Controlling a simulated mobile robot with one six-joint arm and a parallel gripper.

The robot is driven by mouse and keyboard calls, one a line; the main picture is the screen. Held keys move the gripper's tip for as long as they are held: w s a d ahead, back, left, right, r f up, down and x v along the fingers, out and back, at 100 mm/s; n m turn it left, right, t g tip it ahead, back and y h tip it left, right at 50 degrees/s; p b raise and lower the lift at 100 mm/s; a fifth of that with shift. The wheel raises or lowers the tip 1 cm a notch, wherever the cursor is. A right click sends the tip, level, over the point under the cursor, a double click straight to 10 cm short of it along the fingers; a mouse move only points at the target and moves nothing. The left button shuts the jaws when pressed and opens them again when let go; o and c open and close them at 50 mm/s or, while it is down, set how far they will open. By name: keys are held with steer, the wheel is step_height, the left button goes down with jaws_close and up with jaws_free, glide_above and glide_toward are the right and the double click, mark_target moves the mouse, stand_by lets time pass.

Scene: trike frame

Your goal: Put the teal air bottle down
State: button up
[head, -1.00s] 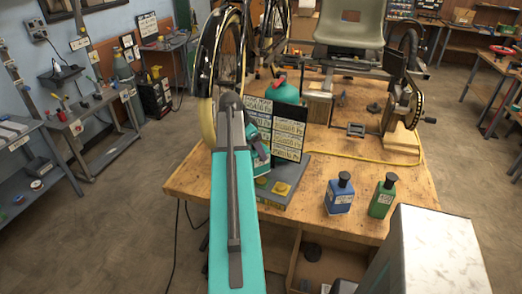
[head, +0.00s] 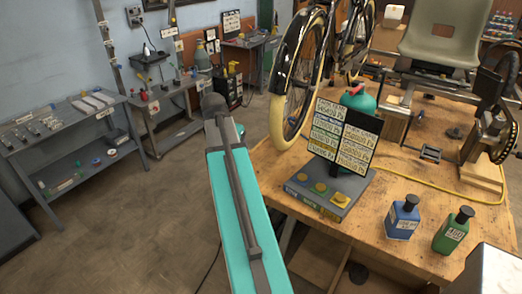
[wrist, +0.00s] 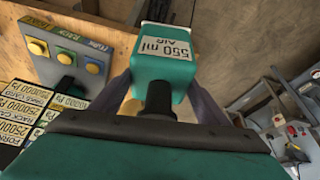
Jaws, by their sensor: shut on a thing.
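The teal air bottle (wrist: 164,72) has a white label reading "550 ml AIR" and a dark neck. Whether anything supports the bottle from below cannot be told.
A bicycle wheel (head: 284,120) rises behind. Grey shelves (head: 70,115) stand left across open floor.

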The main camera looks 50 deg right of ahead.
steer(key=w+a+r+n+t+y+b, duration=0.1)
steer(key=w+a+n, duration=0.35)
steer(key=a, duration=0.65)
steer(key=w+a+r+n+t+y+b, duration=0.1)
steer(key=w+a+n+t, duration=0.15)
steer(key=w+a, duration=0.6)
steer(key=a+r+n+y+b, duration=0.1)
steer(key=a+n, duration=0.7)
steer(key=a, duration=1.8)
steer(key=shift+s+r+n+y, duration=0.3)
steer(key=shift+r+y, duration=0.1)
steer(key=shift+y, duration=0.3)
